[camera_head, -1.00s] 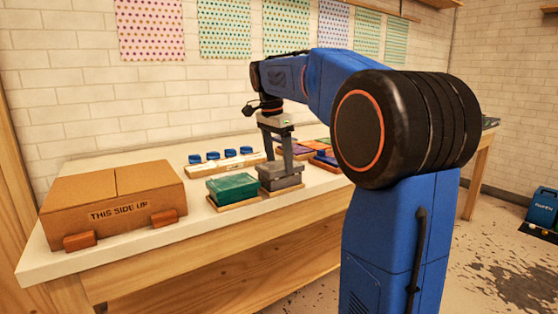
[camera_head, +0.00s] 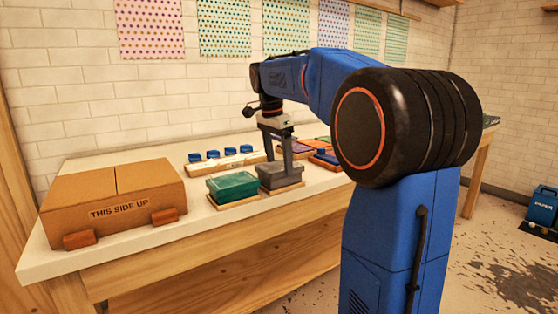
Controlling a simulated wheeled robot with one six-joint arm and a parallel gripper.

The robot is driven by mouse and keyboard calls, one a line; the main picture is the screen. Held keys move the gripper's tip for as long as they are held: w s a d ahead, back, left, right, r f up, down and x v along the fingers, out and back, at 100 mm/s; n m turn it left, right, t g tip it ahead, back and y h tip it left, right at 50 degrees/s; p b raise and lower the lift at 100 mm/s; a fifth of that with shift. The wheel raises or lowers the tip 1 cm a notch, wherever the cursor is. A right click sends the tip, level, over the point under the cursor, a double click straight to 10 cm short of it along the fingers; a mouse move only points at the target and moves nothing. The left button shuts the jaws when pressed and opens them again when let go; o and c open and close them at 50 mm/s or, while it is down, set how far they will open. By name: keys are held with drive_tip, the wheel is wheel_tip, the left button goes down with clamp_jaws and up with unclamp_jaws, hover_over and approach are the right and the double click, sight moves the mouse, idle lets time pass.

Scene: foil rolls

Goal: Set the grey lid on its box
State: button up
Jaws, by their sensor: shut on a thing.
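My gripper (camera_head: 277,160) points straight down with its two fingers shut on the grey lid (camera_head: 274,168). The lid is level, right over the grey box (camera_head: 284,182), and looks to be touching its top. From this angle I cannot tell whether it is fully seated. The grey box stands on a wooden base (camera_head: 287,191) near the table's front edge. The fingers hide part of the lid.
A green box (camera_head: 232,186) on its own wooden base stands close on the left. A cardboard carton (camera_head: 115,200) fills the table's left end. Blue-knobbed pieces (camera_head: 229,153) stand behind. Purple and blue items (camera_head: 325,158) lie to the right.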

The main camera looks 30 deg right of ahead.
drive_tip(key=shift+f, duration=0.45)
idle(0.3)
drive_tip(key=o, duration=1.1)
drive_tip(key=shift+o, duration=0.2)
wheel_tip(320, 180, up, 17)
drive_tip(key=a, duration=0.2)
drive_tip(key=shift+a, duration=0.3)
drive_tip(key=shift+s, duration=0.1)
drive_tip(key=s+a+f+n+t, duration=0.1)
drive_tip(key=s+a+f+n, duration=0.3)
drive_tip(key=s+f, duration=0.6)
drive_tip(key=s+a+f+n+t+y, duration=0.1)
drive_tip(key=s+a+f+n+t, duration=0.1)
drive_tip(key=s+a+f+n, duration=0.2)
drive_tip(key=s+a+f+n+t, duration=0.1)
drive_tip(key=s+a+f+n, duration=0.4)
drive_tip(key=s+f+n, duration=0.4)
drive_tip(key=s+f, duration=0.3)
drive_tip(key=f, duration=0.4)
drive_tip(key=s+f, duration=0.4)
drive_tip(key=f, duration=0.2)
drive_tip(key=shift+f+n+t+y, duration=0.3)
drive_tip(key=shift+f+t+y, duration=0.05)
drive_tip(key=shift+t+y, duration=0.05)
